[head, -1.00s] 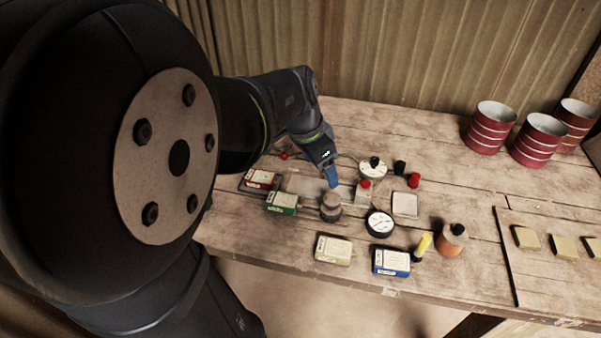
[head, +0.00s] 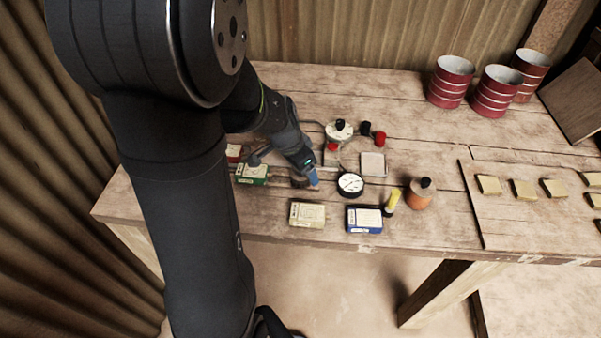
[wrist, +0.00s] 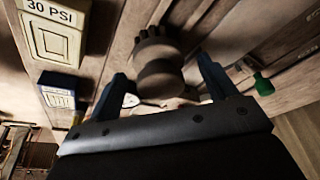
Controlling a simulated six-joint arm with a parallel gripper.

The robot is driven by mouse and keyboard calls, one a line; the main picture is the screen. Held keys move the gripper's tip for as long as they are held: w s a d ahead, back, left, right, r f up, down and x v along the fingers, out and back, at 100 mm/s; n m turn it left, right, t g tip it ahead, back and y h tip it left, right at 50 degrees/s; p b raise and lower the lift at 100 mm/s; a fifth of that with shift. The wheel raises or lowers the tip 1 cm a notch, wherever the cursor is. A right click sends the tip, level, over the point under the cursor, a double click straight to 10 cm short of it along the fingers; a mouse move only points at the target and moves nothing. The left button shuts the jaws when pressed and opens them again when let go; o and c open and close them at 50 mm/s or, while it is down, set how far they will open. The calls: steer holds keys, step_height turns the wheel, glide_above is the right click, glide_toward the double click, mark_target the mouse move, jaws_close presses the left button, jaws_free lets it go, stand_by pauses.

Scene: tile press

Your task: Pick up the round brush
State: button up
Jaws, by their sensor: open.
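The round brush, a dull grey-brown stepped knob shape, shows in the wrist view (wrist: 157,50) between and just beyond my fingers. In the head view the brush (head: 299,182) is mostly hidden behind my gripper. My gripper (head: 313,178) is low over the table at the brush. Its two blue fingers, also in the wrist view (wrist: 163,80), are open, one on each side of the brush. I cannot tell whether they touch it.
A green box (head: 252,174) lies left of the brush and a dial gauge (head: 350,185) right of it. A cream box (head: 307,214) and a blue box (head: 364,219) lie in front. Red cans (head: 452,82) stand at the back right.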

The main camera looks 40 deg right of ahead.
steer(key=shift+x, duration=0.9)
steer(key=c, duration=1.1)
steer(key=shift+r, duration=0.15)
steer(key=shift+r, duration=0.5)
step_height(320, 180, up, 3)
steer(key=shift+d+f, duration=0.1)
steer(key=s+d+r, duration=0.1)
steer(key=s+r, duration=0.6)
steer(key=s, duration=0.4)
steer(key=shift+s, duration=0.3)
steer(key=shift+d, duration=0.15)
